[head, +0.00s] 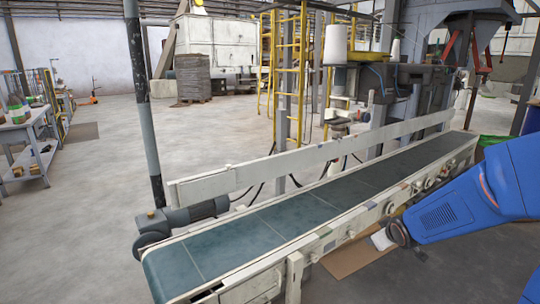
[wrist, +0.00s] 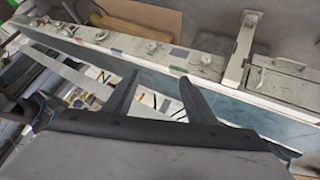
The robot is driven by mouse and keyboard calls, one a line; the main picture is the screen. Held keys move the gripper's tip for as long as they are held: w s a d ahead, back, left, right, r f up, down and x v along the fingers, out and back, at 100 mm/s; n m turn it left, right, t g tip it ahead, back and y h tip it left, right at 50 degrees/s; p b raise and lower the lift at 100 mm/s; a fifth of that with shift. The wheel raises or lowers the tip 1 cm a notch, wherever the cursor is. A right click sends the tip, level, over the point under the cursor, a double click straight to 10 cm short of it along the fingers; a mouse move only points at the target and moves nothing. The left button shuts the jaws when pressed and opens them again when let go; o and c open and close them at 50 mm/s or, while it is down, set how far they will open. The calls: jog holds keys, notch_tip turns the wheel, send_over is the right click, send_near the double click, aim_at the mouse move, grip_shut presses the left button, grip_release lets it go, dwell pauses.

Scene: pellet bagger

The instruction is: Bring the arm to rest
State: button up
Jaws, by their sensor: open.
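My gripper (wrist: 159,78) shows in the wrist view with its two dark fingers spread apart. Nothing is between them. The conveyor's side frame and part of its dark green belt lie beyond the fingertips. In the head view my blue arm reaches in from the right edge, beside the near side of the conveyor (head: 290,222). I cannot make out the gripper fingers in the head view.
The conveyor belt is bare and runs from lower left to upper right. A dark post (head: 140,95) stands at its left end. A flat brown sheet (head: 350,258) lies on the floor beside it. A workbench (head: 30,130) stands far left. Open floor lies behind the conveyor.

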jog(key=s+a+r+m+g, duration=0.1)
jog(key=s+a+r, duration=0.1)
jog(key=s, duration=0.9)
jog(key=s+a+r+m+g, duration=0.2)
jog(key=s+a+r, duration=0.1)
jog(key=s, duration=0.9)
jog(key=s+a+r+m+g+y, duration=0.1)
jog(key=s+a+r+m, duration=0.1)
jog(key=s, duration=0.9)
jog(key=shift+s+a+r+g, duration=0.25)
jog(key=shift+a+r+g, duration=0.15)
jog(key=shift+r, duration=0.05)
dwell(4.2)
